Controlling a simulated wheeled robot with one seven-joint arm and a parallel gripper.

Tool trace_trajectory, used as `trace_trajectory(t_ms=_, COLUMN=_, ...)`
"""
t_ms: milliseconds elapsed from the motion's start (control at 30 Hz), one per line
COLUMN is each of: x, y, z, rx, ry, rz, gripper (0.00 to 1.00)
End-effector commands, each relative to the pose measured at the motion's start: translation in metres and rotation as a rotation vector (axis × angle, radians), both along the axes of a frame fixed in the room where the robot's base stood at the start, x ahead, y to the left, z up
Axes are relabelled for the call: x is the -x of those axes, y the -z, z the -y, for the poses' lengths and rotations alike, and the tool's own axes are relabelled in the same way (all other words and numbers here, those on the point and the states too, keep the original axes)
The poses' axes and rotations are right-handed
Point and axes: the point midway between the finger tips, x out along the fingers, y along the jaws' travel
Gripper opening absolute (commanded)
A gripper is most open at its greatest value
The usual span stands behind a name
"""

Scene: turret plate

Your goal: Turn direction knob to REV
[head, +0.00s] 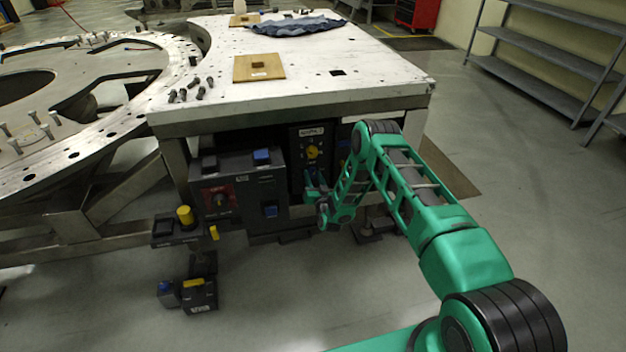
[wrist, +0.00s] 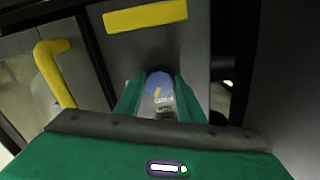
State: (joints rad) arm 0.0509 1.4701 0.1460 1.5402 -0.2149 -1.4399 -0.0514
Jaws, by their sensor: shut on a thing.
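My gripper (wrist: 159,95) is shut on a round bluish knob (wrist: 159,80) in the wrist view, with one green finger on each side. A short yellow mark shows on the knob's face, and small pale lettering sits just below it, too blurred to read. In the head view my gripper (head: 314,192) is low at the control boxes under the front edge of the table. The held knob cannot be made out there. I cannot read which position the mark points to.
A dark panel with a yellow dial (head: 312,151) stands behind my gripper. A grey box with a red-plated knob (head: 219,200) is to the left. The white table (head: 300,80) overhangs them. In the wrist view a yellow handle (wrist: 55,72) is at the left.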

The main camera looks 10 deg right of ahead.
Motion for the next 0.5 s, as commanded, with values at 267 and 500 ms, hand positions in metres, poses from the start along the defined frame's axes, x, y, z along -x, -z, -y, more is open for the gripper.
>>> trace_trajectory(t_ms=267, x=0.0007, y=0.0013, z=0.0014, rx=-0.264, ry=0.002, rz=-0.002, gripper=0.13)
trace_trajectory(t_ms=500, x=0.0007, y=0.0012, z=0.0017, rx=-0.491, ry=0.003, rz=-0.002, gripper=0.13)
